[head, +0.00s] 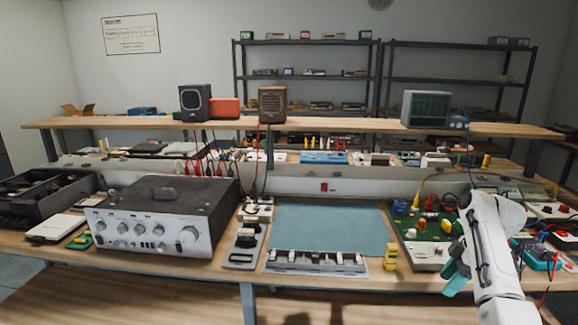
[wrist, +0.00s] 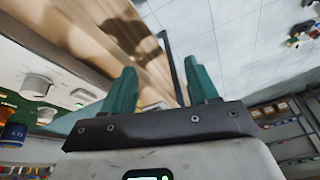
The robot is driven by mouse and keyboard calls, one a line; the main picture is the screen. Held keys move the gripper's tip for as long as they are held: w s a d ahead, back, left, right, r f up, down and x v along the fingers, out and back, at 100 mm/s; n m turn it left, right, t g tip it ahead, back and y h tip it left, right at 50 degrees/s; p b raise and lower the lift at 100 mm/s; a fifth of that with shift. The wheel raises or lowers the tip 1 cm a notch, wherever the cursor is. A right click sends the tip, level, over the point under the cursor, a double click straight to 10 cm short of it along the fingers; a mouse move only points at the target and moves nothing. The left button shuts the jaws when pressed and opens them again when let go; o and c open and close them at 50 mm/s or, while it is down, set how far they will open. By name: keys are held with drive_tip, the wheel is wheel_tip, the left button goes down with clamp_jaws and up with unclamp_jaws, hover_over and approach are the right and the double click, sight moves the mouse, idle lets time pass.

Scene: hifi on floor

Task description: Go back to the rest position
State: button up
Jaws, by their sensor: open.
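My gripper (head: 456,279) has teal fingers and hangs in front of the right part of the workbench (head: 180,270), near its front edge. In the wrist view the two teal fingers (wrist: 163,90) stand apart with nothing between them. The gripper is open and empty. My white arm reaches up from the lower right of the head view, bent over the bench's right side. A green circuit board (head: 433,228) with knobs lies just left of the gripper. It also shows at the left of the wrist view (wrist: 40,115).
A silver amplifier (head: 150,235) stands on the left of the bench. A teal mat (head: 330,228) lies clear in the middle, behind a grey rack (head: 316,262). A yellow part (head: 390,257) stands left of the gripper. A teal multimeter (head: 540,257) with cables lies at the right.

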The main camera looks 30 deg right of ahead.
drive_tip(key=s+a+f+m+g+h, duration=0.1)
drive_tip(key=s+a+f+m, duration=0.15)
drive_tip(key=a+f, duration=0.75)
drive_tip(key=s+a+f+m, duration=0.25)
drive_tip(key=a+f, duration=0.35)
drive_tip(key=a, duration=0.8)
drive_tip(key=s+a+m+h, duration=0.1)
drive_tip(key=s+a, duration=0.5)
drive_tip(key=s, duration=0.4)
drive_tip(key=s+a+m+h, duration=0.1)
drive_tip(key=s+a, duration=0.4)
drive_tip(key=s, duration=0.5)
drive_tip(key=shift+s+a+r+m, duration=0.2)
drive_tip(key=shift+a+r+m, duration=0.25)
drive_tip(key=shift+m, duration=0.25)
